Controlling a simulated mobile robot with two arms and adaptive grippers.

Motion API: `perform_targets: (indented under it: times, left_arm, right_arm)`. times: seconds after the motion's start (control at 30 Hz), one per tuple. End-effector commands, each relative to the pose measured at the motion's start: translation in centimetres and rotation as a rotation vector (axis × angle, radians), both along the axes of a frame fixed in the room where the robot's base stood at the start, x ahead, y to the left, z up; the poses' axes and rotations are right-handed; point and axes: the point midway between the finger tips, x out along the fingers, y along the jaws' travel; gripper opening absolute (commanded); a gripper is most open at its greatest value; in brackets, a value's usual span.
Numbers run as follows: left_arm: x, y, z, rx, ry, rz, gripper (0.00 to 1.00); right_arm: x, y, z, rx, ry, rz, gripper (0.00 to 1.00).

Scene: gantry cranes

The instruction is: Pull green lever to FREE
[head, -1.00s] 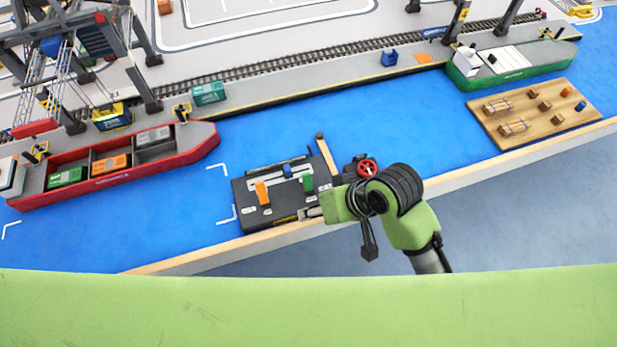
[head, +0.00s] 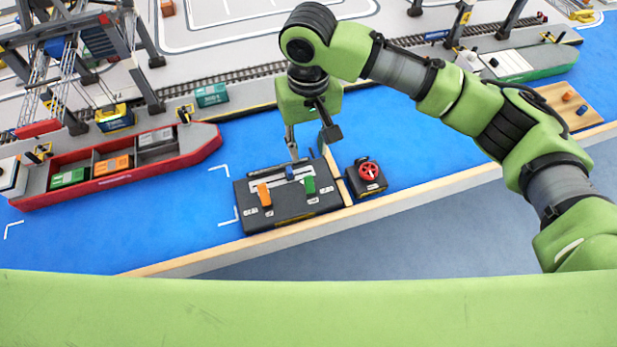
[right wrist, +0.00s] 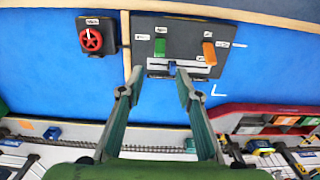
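A dark control panel (head: 285,212) lies at the near edge of the blue water. The green lever (head: 310,185) stands on its right side in the head view, and it also shows in the right wrist view (right wrist: 160,47). An orange lever (head: 264,195) is at the panel's left, and a blue slider (head: 289,173) sits at its far edge. My right gripper (head: 292,147) points down above the panel's far side, apart from the green lever. In the right wrist view its fingers (right wrist: 152,82) are spread and empty. The lever's label is too small to read. My left gripper is not in view.
A box with a red knob (head: 368,172) stands just right of the panel. A wooden stick (head: 335,173) lies between them. A red ship (head: 110,170) is at the left, a green ship (head: 525,65) at the far right. Open blue water surrounds the panel's left and far sides.

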Motion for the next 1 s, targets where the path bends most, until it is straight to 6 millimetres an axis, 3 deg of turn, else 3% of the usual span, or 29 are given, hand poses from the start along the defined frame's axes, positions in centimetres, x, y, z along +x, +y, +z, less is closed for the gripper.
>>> perform_targets:
  times: [0.17,0.5,0.7,1.0]
  left_arm:
    - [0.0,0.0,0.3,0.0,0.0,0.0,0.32]
    - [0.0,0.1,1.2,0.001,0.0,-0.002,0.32]
    - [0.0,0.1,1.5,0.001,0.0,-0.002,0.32]
    - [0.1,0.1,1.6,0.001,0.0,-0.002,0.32]
  right_arm:
    - [0.0,-0.1,-1.7,-0.005,0.004,-0.005,0.32]
    - [0.0,-0.1,-8.8,-0.004,0.003,-0.003,0.32]
    - [0.0,0.0,-12.0,-0.002,0.0,-0.002,0.32]
    - [0.0,0.0,-13.7,0.0,-0.001,0.0,0.32]
